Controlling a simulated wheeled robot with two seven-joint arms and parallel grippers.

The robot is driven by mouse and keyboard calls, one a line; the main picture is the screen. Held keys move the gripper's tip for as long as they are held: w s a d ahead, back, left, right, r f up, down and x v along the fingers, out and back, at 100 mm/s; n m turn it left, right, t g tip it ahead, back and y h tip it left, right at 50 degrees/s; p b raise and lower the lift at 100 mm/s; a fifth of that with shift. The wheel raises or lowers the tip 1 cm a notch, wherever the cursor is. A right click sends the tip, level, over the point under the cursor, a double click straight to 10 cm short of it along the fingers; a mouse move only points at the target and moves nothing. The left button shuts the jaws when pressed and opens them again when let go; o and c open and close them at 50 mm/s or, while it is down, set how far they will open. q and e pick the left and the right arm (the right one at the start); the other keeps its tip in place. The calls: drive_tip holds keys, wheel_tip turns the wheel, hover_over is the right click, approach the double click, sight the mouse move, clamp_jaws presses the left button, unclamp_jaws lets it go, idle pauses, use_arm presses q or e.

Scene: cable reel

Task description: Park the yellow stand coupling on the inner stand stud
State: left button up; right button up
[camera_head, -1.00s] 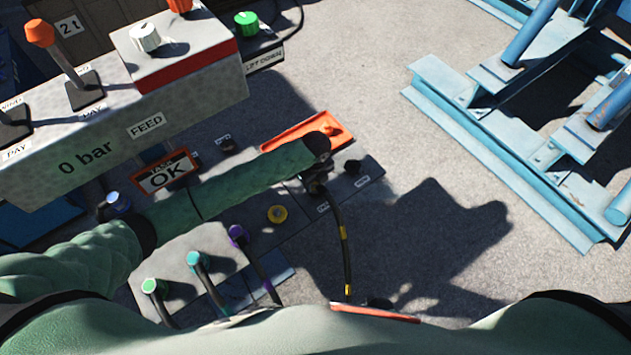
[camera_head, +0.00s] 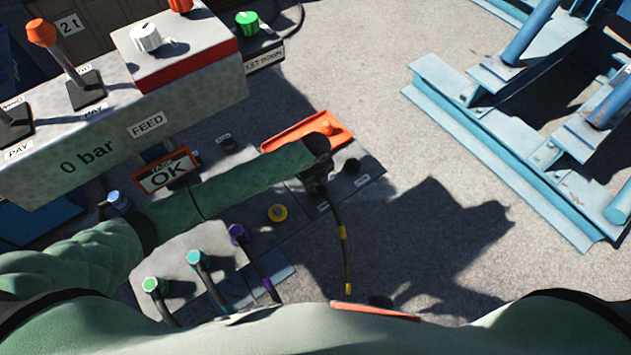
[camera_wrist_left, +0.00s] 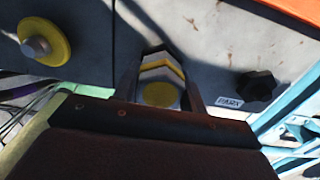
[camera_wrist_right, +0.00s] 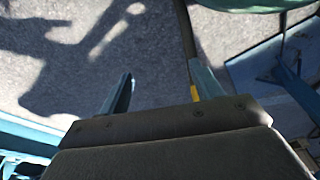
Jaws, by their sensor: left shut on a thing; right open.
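My left gripper (camera_head: 316,182) is over the dark stand panel, shut on the yellow-banded stand coupling (camera_wrist_left: 162,72). The coupling's yellow-marked end faces the left wrist camera; its far end is hidden, so I cannot tell whether it touches a stud. Its dark hose (camera_head: 346,262), with yellow bands, hangs from the gripper. A dark star-shaped knob (camera_wrist_left: 257,85) beside a PARK label (camera_wrist_left: 230,102) is to the right of the coupling; it also shows in the head view (camera_head: 352,165). I cannot make out the inner stud. My right gripper (camera_wrist_right: 160,88) is open, with the hose beside its right finger.
A yellow ring with a grey stud (camera_head: 277,213) is on the panel left of my gripper. An orange tray (camera_head: 285,138) lies behind it. A control box (camera_head: 120,130) is at left, a blue frame (camera_head: 500,155) at right.

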use_arm(q)
drive_tip(key=o, duration=1.2)
use_arm(e)
drive_tip(key=shift+f, duration=0.2)
use_arm(q)
drive_tip(key=shift+r+b, duration=1.1)
drive_tip(key=shift+r, duration=2.8)
use_arm(e)
drive_tip(key=shift+w+a+r, duration=0.25)
drive_tip(key=shift+r, duration=0.35)
drive_tip(key=shift+w+a+r, duration=0.2)
drive_tip(key=shift+a+r, duration=0.05)
drive_tip(key=shift+r, duration=0.3)
